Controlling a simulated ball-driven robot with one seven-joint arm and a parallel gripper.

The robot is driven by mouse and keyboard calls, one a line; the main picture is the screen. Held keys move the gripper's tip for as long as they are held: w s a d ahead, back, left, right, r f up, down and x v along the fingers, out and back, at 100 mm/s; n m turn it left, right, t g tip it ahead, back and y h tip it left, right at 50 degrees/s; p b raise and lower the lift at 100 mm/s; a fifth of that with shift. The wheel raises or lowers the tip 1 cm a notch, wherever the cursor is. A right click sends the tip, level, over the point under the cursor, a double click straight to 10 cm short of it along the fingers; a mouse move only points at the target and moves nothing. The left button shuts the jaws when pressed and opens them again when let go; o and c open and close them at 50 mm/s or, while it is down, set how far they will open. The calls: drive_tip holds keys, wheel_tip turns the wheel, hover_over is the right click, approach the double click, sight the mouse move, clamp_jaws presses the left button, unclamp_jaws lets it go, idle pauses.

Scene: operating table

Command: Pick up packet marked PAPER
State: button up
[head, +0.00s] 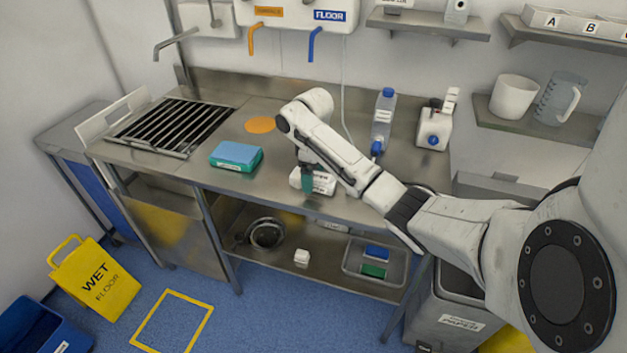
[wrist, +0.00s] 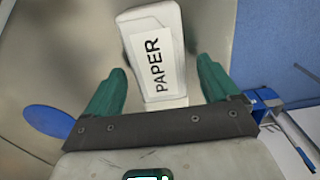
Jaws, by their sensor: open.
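The packet marked PAPER (wrist: 156,62) is a white block with a label, and it lies on the steel table. In the wrist view it sits between and just beyond the two green fingertips of my gripper (wrist: 163,85). The fingers are spread apart with a gap on both sides of the packet. In the head view the packet (head: 322,184) is near the table's front edge, partly hidden by my gripper (head: 308,180), which is directly over or at it. I cannot tell whether the fingers touch it.
A blue and green sponge-like block (head: 236,156) lies left on the steel table (head: 225,185). An orange disc (head: 260,125) lies farther back. The table's front edge is close to the packet.

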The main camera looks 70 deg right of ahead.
drive_tip(key=shift+f, duration=0.45)
drive_tip(key=c, duration=1.1)
